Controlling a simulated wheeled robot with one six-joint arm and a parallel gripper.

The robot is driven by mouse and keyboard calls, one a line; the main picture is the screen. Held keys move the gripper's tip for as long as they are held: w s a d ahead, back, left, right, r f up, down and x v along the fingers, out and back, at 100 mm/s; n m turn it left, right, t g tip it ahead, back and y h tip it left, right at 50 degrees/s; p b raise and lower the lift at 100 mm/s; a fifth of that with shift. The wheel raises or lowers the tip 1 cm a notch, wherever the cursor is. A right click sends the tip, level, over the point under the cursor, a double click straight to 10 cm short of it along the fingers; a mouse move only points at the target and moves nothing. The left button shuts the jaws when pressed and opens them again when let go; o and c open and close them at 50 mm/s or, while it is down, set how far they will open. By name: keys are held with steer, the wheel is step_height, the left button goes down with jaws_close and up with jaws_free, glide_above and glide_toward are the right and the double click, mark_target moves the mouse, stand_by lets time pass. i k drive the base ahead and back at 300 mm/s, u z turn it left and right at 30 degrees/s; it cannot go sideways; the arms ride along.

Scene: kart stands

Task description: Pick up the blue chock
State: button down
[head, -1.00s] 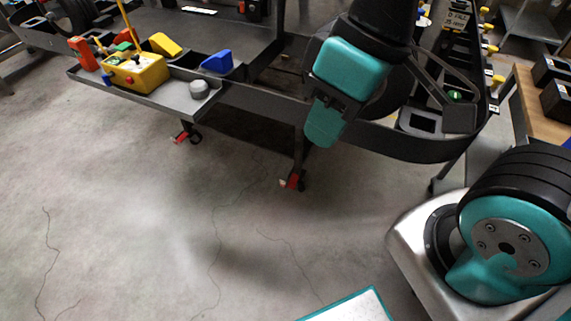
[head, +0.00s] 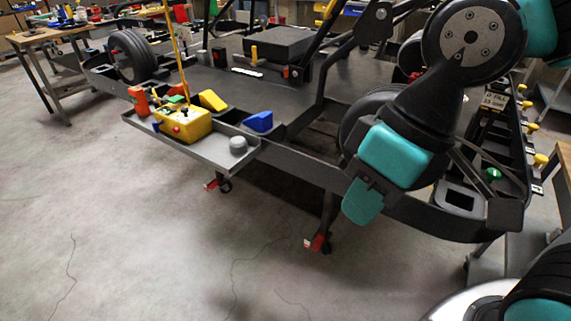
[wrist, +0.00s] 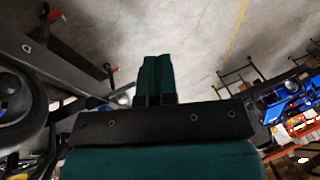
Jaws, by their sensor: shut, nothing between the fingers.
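I do not make out the chock in the wrist view.
A thin yellow pole (head: 178,50) rises by the box. The concrete floor (head: 120,240) in front is open.

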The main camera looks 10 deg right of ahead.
mark_target(263, 123)
steer(key=k, duration=0.55)
steer(key=u, duration=0.95)
steer(key=i, duration=1.55)
steer(key=z, duration=0.8)
